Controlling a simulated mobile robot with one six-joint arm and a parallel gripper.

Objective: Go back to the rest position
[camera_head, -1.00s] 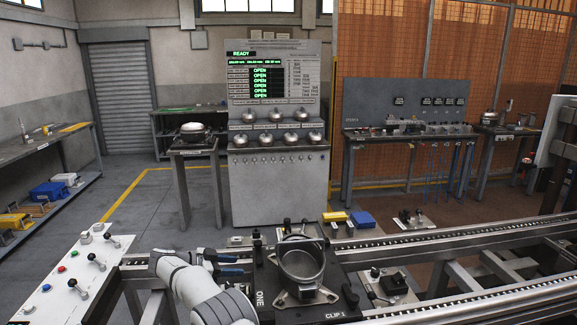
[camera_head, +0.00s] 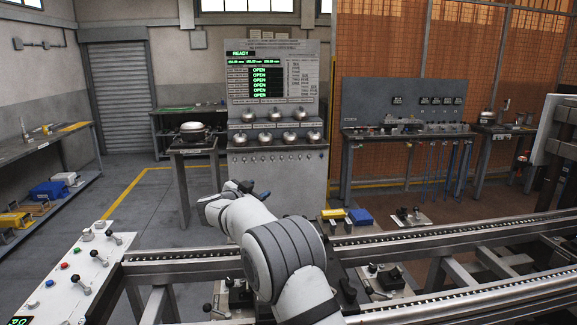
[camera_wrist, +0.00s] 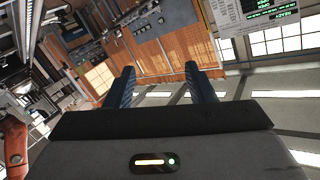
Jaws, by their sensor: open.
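My gripper (camera_head: 254,187) is raised above the conveyor in the head view, in front of the grey test cabinet. My arm reaches up from the bottom middle and folds to the left. In the wrist view my gripper's two dark blue fingers (camera_wrist: 160,68) stand wide apart with nothing between them. The wrist camera looks at tilted walls, windows and the orange screen. The stretch of conveyor behind my arm is largely hidden, and no pot shows there.
The conveyor (camera_head: 430,237) crosses the front. A white control panel (camera_head: 62,275) with levers stands at the left. The test cabinet (camera_head: 275,185) reads READY and OPEN, with several metal domes on its shelf. A bench (camera_head: 405,133) stands at the back right.

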